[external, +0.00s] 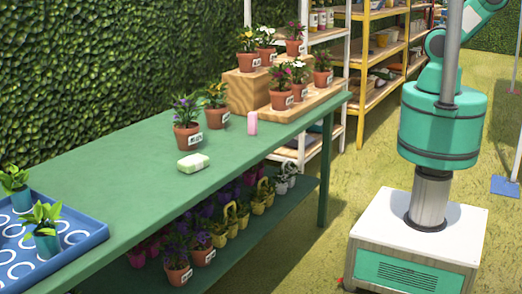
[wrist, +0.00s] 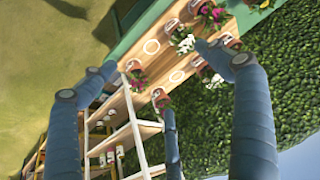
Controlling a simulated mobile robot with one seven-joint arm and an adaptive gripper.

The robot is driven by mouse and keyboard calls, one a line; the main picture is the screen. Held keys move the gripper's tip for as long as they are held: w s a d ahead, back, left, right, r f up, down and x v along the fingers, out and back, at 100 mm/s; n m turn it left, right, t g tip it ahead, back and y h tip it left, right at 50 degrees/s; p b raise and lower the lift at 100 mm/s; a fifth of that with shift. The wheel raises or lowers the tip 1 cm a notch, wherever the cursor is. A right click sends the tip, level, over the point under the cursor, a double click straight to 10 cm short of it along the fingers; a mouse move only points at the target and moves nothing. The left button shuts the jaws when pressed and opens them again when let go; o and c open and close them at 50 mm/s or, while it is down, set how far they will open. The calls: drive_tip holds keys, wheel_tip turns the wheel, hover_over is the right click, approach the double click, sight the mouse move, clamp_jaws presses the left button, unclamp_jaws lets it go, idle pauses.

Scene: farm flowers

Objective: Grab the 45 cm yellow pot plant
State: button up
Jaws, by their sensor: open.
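In the external view a yellow-flowered plant (external: 247,43) in a terracotta pot with a white label stands on the raised wooden block at the back of the green table. A second plant with yellow-orange flowers (external: 215,95) stands lower, on the tabletop, also in a labelled terracotta pot. The labels are too small to read, so I cannot tell which is the 45 cm one. In the wrist view my gripper (wrist: 163,82) is open and empty, its dark blue fingers spread above the potted plants. The gripper lies outside the external view.
White-flowered (wrist: 185,40) and pink-flowered (wrist: 213,12) plants stand close together on the wooden stand (external: 244,92). A blue tray (external: 85,225) is at left; shelves stand behind.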

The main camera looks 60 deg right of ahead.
drive_tip(key=w+a+r+g+p, duration=0.1)
drive_tip(key=w+a+r+p, duration=0.15)
drive_tip(key=w, duration=0.55)
drive_tip(key=w+a+r+p, duration=0.2)
drive_tip(key=w+a, duration=0.2)
drive_tip(key=w, duration=0.4)
drive_tip(key=w+a+f+g+p, duration=0.2)
drive_tip(key=w+a+f+p, duration=0.2)
drive_tip(key=w+a, duration=0.95)
drive_tip(key=m+g+p, duration=0.1)
drive_tip(key=g+p, duration=0.1)
drive_tip(key=p, duration=0.5)
hover_over(216, 115)
drive_tip(key=w+d, duration=0.2)
drive_tip(key=d, duration=0.1)
wheel_tip(216, 115, down, 27)
drive_tip(key=shift+a+f, duration=0.1)
drive_tip(key=shift+w+f, duration=0.1)
drive_tip(key=shift+f, duration=4.2)
drive_tip(key=shift+f, duration=0.1)
